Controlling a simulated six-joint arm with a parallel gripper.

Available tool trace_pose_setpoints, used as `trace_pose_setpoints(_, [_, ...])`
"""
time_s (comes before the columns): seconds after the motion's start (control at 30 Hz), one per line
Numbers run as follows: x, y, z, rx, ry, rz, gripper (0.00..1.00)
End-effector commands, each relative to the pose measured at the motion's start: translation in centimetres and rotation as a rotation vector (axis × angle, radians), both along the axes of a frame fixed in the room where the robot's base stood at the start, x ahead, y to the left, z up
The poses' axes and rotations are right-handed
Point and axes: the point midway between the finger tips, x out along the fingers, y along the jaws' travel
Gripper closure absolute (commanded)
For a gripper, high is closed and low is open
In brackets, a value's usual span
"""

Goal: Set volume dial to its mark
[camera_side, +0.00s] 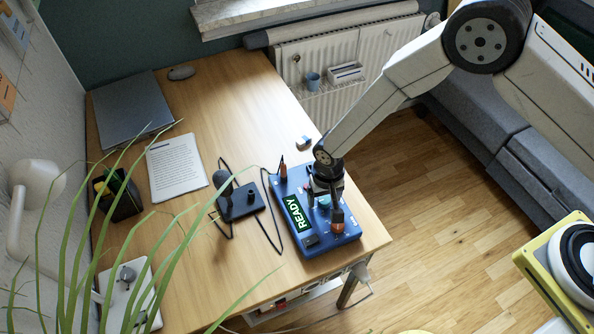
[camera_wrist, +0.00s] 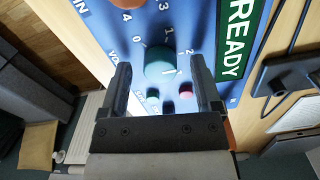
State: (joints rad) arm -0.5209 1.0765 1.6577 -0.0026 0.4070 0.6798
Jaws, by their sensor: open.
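The blue panel (camera_side: 320,241) lies near the desk's right edge, with a green READY display (camera_side: 297,212). In the wrist view, the teal dial (camera_wrist: 158,62) has the numbers 0, 1 and 2 around it and a partly hidden label that seems to start with "VO". A pale pointer line shows on its lower right side. Which mark is the target, I cannot tell. My gripper (camera_wrist: 163,80) is open, with one finger to each side of the dial and a gap at both sides. The teal dial (camera_side: 324,201) is partly hidden by my gripper in the side view.
A pink button (camera_wrist: 186,94) and dark knobs sit close below the dial in the wrist view. An orange knob (camera_wrist: 127,3) is at the top. A small black stand with a joystick (camera_side: 240,203) and cables lies left of the panel. Papers (camera_side: 177,167) lie farther left.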

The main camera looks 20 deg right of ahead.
Motion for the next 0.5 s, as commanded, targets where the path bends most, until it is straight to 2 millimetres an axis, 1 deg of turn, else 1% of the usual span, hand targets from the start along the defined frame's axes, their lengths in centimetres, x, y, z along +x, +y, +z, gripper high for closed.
trace_pose_setpoints(0.27, [0.01, 0.01, -0.09, 0.000, 0.000, 0.000, 0.19])
trace_pose_setpoints(0.37, [0.01, 0.01, -0.08, 0.000, 0.000, 0.000, 0.47])
trace_pose_setpoints(0.4, [0.01, 0.01, -0.08, 0.000, 0.000, 0.000, 0.60])
trace_pose_setpoints(0.47, [0.01, 0.00, -0.08, 0.000, 0.000, 0.000, 0.79])
trace_pose_setpoints(0.5, [0.01, 0.00, -0.08, 0.000, 0.000, 0.000, 0.92])
